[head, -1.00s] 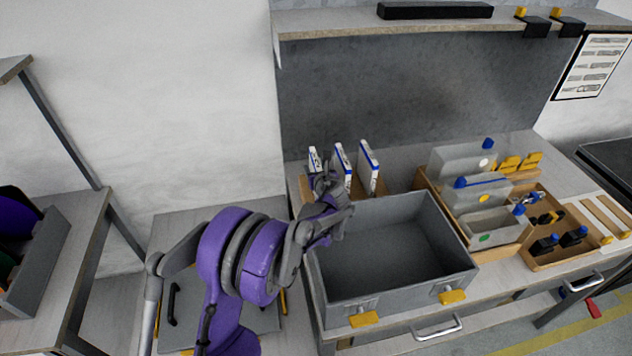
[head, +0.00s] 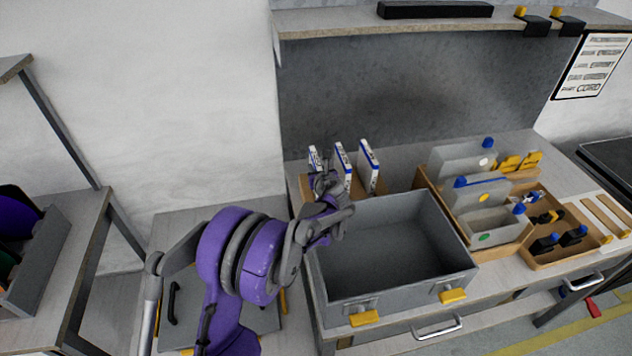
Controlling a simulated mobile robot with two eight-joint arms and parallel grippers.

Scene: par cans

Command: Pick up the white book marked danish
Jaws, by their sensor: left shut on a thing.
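Three white books with blue top edges stand upright in a wooden holder (head: 304,188) at the back of the bench: a left one (head: 314,157), a middle one (head: 342,165) and a right one (head: 368,166). Their spine markings are too small to read. My left gripper (head: 324,182) is at the front of the left book and is shut on it. The gripper and wrist hide the lower part of that book and some of the holder. My right gripper is not in view.
An open, empty grey bin (head: 395,292) with yellow latches stands in front of the books. A shelf (head: 440,22) hangs above.

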